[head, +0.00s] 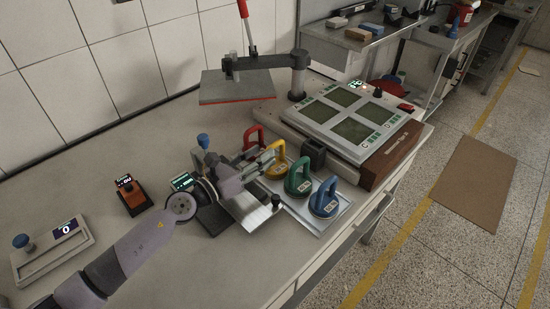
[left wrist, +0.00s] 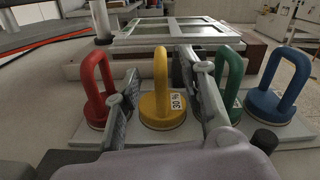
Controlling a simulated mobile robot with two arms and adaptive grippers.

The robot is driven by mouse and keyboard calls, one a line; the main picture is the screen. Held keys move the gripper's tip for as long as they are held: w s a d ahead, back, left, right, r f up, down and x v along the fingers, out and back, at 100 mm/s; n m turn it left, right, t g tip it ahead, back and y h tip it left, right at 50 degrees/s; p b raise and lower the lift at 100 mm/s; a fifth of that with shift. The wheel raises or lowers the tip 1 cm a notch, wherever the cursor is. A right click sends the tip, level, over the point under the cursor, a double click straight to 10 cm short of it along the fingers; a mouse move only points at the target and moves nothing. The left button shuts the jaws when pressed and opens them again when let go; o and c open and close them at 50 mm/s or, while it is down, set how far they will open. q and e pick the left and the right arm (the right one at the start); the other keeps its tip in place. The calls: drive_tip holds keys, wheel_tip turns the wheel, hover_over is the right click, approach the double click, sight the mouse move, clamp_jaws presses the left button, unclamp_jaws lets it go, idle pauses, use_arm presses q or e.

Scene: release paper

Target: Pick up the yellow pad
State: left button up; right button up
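The yellow pad (head: 277,163) has an upright loop handle on a round base. It stands on a light tray (head: 337,215) between the red pad (head: 254,137) and the green pad (head: 299,178); the blue pad (head: 325,198) is at the row's end. My left gripper (head: 264,163) is at the yellow pad. In the left wrist view its fingers (left wrist: 160,88) are spread, with the yellow pad (left wrist: 162,112) standing between them. I cannot tell whether either finger touches it. The right finger lies in front of part of the green pad (left wrist: 229,85). My right gripper is not in view.
A heat press with a raised plate (head: 236,87) and a base with green panels (head: 352,130) stands behind the pads. An orange device (head: 132,197) and a framed device with a blue knob (head: 52,249) sit at left.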

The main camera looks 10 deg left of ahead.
sight(277, 142)
use_arm(q)
drive_tip(key=x, duration=0.9)
drive_tip(key=shift+w, duration=0.4)
drive_tip(key=shift+s, duration=0.1)
drive_tip(key=shift+c, duration=0.6)
clamp_jaws()
drive_tip(key=shift+r, duration=0.2)
